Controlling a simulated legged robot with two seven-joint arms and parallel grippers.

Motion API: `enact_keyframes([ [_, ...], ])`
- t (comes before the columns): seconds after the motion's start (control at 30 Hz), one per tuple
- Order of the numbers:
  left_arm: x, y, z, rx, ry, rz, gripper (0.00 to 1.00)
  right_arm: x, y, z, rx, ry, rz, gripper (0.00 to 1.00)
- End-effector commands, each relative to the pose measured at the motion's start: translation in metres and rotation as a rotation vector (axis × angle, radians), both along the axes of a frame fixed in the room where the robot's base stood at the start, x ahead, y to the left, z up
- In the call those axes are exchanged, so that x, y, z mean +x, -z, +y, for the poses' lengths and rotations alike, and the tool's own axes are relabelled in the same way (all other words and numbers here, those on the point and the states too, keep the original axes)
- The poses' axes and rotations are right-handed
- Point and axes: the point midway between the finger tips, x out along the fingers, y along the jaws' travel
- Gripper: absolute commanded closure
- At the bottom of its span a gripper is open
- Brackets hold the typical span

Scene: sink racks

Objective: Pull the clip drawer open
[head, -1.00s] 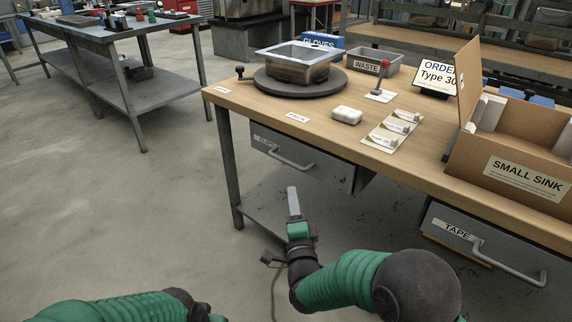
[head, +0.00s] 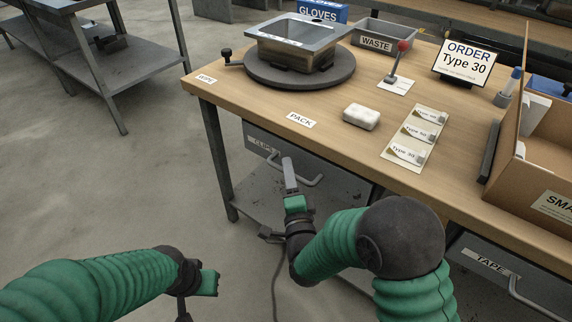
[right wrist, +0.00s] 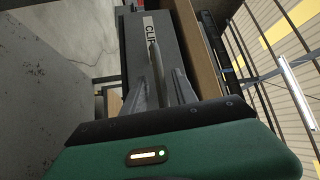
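The clip drawer (head: 252,141) is a grey drawer under the table's left end, and it looks closed. Its label also shows on the front in the right wrist view (right wrist: 149,35). Its grey bar handle (head: 311,182) is partly hidden behind my right gripper (head: 289,172). In the right wrist view the gripper's two fingers (right wrist: 160,88) stand apart, with a light grey bar, apparently the handle, between them. I cannot tell if they touch it. My left gripper (head: 208,284) is low at the left, away from the drawer; its fingers do not show clearly.
The wooden tabletop (head: 330,150) overhangs the drawer. It holds a metal sink (head: 295,45) on a turntable, a white block (head: 361,116), cards and a cardboard box (head: 540,160). A tape drawer (head: 475,258) is at the right. Open floor lies left of the table.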

Motion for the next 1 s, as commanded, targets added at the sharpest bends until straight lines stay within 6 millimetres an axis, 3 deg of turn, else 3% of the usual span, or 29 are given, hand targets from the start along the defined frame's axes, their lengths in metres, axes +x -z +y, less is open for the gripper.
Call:
enact_keyframes([
  [0.13, -0.0001, 0.0002, -0.0001, 0.0, 0.0, 0.0, 1.0, 0.0005, 0.0005, 0.0001, -0.001, 0.0, 0.001, 0.67],
  [0.4, -0.0001, 0.0002, -0.0001, 0.0, 0.0, 0.0, 1.0, 0.0007, 0.0012, 0.001, -0.002, 0.0, 0.002, 1.0],
  [1.0, 0.0, 0.0004, -0.0001, 0.0, 0.0, 0.0, 1.0, 0.0005, 0.0034, 0.0018, -0.003, -0.003, 0.007, 1.0],
])
